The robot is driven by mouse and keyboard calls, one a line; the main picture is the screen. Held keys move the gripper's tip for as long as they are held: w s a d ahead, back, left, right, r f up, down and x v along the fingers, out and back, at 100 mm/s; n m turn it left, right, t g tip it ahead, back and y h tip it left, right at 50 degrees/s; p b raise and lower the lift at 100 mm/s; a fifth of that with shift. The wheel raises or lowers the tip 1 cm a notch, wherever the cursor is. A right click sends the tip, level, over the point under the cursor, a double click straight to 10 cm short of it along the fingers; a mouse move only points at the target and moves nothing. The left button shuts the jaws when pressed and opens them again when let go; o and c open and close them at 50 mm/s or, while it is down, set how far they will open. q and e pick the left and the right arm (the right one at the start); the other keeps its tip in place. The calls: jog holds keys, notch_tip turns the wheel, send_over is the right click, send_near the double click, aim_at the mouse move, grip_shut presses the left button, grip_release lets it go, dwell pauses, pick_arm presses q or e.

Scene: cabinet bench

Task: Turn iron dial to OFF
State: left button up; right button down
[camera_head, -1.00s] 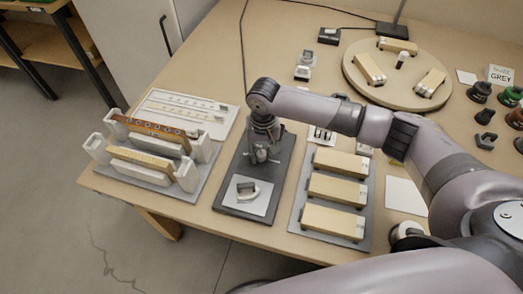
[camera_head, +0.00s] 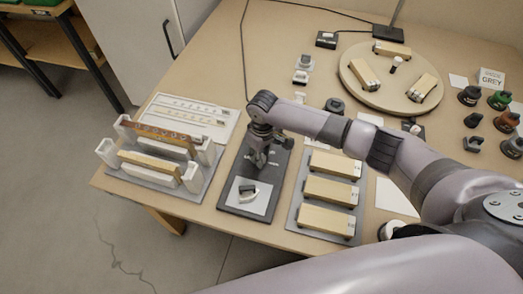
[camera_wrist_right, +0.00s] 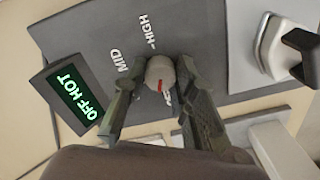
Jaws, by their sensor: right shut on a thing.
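The round grey dial (camera_wrist_right: 160,72) with a red mark sits on the dark iron station (camera_head: 231,196). My right gripper (camera_wrist_right: 157,82) is shut on the dial, one finger on each side, in the right wrist view. In the head view my right gripper (camera_head: 258,155) points down at the station and hides the dial. MID and HIGH labels show beside the dial; another label is mostly covered by a finger. The small display (camera_wrist_right: 75,95) reads OFF-HOT in green. The small iron (camera_head: 247,192) rests on a pale plate at the station's near end. My left gripper is not in view.
A rack with strips (camera_head: 150,168) stands left of the station. A grey tray (camera_head: 298,228) with several wooden blocks lies close on the right. A round board (camera_head: 365,95) with more blocks is at the back right. Several dark jars (camera_head: 470,96) stand at far right.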

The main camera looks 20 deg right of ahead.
jog(key=shift+n+p, duration=0.65)
jog(key=shift+n, duration=1.25)
jog(key=c, duration=1.3)
grip_release()
notch_tip(320, 180, up, 12)
jog(key=shift+w, duration=0.15)
